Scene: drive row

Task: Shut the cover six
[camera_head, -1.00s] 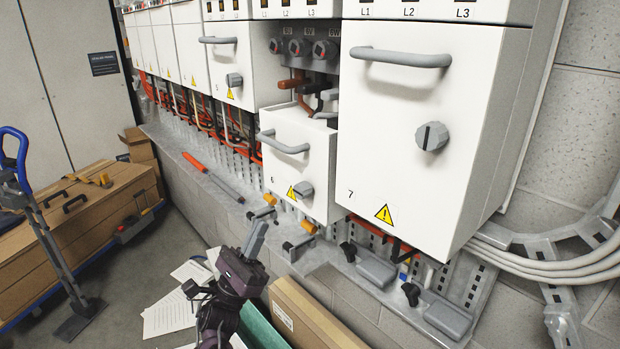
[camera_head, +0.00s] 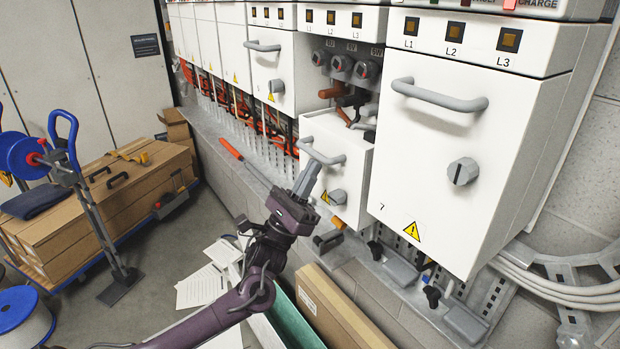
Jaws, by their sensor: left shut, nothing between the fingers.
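Cover six (camera_head: 352,167) is a white panel, tilted down and out from its cabinet below the opening. It has a grey bar handle (camera_head: 322,153), a grey knob (camera_head: 338,197) and a warning label. Behind it show dark contacts and orange-brown and black leads (camera_head: 346,93). My left gripper (camera_head: 308,180) is shut and empty. Its fingers point up and overlap the left part of the cover, just below the handle; I cannot tell whether they touch it. They hide the cover's number and lower left part. My right gripper is out of view.
Cover seven (camera_head: 455,165) is closed at the right, and cover five (camera_head: 272,75) is closed at the left. A ledge (camera_head: 385,262) with switches and grey blocks runs below. Cartons (camera_head: 330,305) stand below the ledge. Boxes (camera_head: 110,190) on a cart stand at the left.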

